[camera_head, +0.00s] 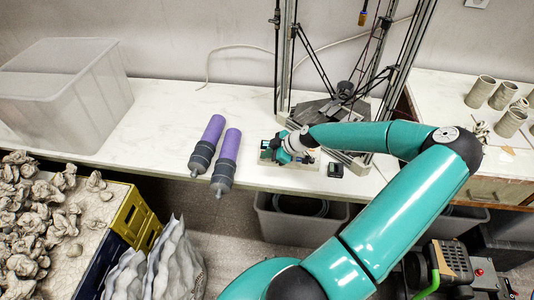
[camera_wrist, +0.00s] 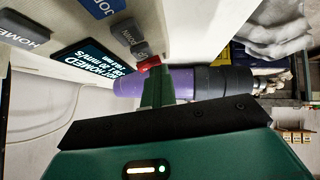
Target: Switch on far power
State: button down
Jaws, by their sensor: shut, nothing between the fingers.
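My gripper (camera_head: 279,153) is at the front edge of the white table, over a small control panel (camera_head: 265,154) at the foot of the delta printer. In the wrist view my gripper's green fingers (camera_wrist: 157,80) are shut with nothing between them. Their tips are close to a small red button (camera_wrist: 149,64) on the panel; I cannot tell whether they touch. Grey keys (camera_wrist: 132,38) and a lit display (camera_wrist: 92,62) reading "HOMED" and "20 mm/s" sit beside it. No label reading "far power" is legible. In the head view my gripper hides much of the panel.
Two purple-and-grey cartridges (camera_head: 229,155) lie left of my gripper. A small dark box (camera_head: 335,170) lies to its right. The printer frame (camera_head: 286,55) rises behind. A clear bin (camera_head: 65,95) stands far left; clay cups (camera_head: 480,92) stand right. Grey bins (camera_head: 290,215) are below.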

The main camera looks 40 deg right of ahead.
jog(key=shift+w+d+r, duration=0.3)
jog(key=shift+w+d, duration=0.1)
jog(key=shift+d, duration=0.2)
jog(key=v, duration=1.3)
jog(key=shift+s+r, duration=0.25)
jog(key=shift+r, duration=0.05)
